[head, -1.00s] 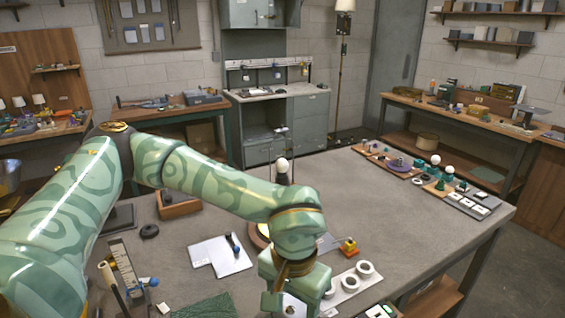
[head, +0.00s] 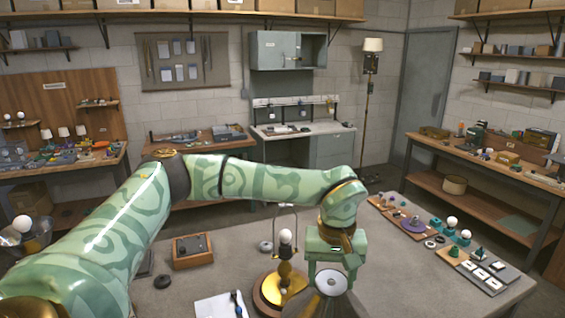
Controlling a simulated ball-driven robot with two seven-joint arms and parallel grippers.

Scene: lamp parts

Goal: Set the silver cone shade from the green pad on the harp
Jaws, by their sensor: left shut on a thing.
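The lamp stands just left of the shade, with a round wooden base (head: 262,302), a brass body (head: 280,288) and a white bulb (head: 286,236). Its thin wire harp (head: 297,222) rises around the bulb and its top is bare. The shade is beside the lamp, lower than the harp top. I cannot tell its exact height above the table. My right gripper is not in view.
A wooden tray (head: 192,256) and a dark disc (head: 162,282) lie left of the lamp. A white sheet (head: 215,306) is in front. Boards with small parts (head: 480,270) line the table's right side. The table between lamp and boards is mostly clear.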

